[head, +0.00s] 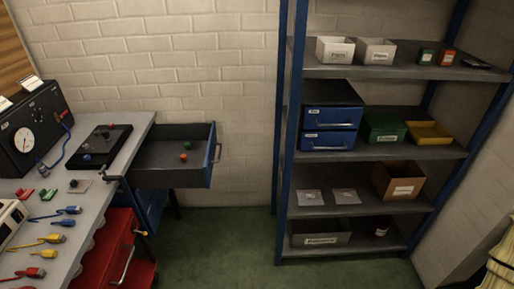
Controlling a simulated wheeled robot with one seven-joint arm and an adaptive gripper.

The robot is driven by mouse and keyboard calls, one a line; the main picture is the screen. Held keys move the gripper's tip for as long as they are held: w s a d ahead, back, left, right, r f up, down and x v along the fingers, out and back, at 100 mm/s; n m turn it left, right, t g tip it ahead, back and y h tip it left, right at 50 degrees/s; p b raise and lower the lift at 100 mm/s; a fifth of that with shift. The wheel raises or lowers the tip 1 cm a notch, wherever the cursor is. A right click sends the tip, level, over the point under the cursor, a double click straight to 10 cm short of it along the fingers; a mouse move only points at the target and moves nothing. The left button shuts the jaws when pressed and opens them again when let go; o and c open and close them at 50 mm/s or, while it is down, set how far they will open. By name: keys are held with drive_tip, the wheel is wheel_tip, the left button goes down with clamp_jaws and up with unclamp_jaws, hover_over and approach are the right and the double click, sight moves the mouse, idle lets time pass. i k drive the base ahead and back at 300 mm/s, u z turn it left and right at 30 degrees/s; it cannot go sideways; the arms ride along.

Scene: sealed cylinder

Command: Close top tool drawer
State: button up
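A drawer (150,158) stands pulled far out to the right from the right end of the workbench. It has a dark interior, a blue front and a metal handle (218,152). A green ball (187,144) and a red ball (183,157) lie inside it. Blue cabinet parts (150,205) show below it. My gripper is not in view, so its place relative to the drawer cannot be seen.
The workbench (100,185) at left carries a gauge box (30,125), a dark tray (100,146) and coloured cables. A red cabinet (105,255) stands below. A blue-post shelf rack (375,150) holds bins and closed blue drawers. Green floor (230,235) is clear between.

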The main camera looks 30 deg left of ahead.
sight(157, 163)
drive_tip(key=z, duration=0.05)
drive_tip(key=i, duration=0.6)
drive_tip(key=u, duration=4.55)
drive_tip(key=k, duration=0.25)
drive_tip(key=z, duration=1.7)
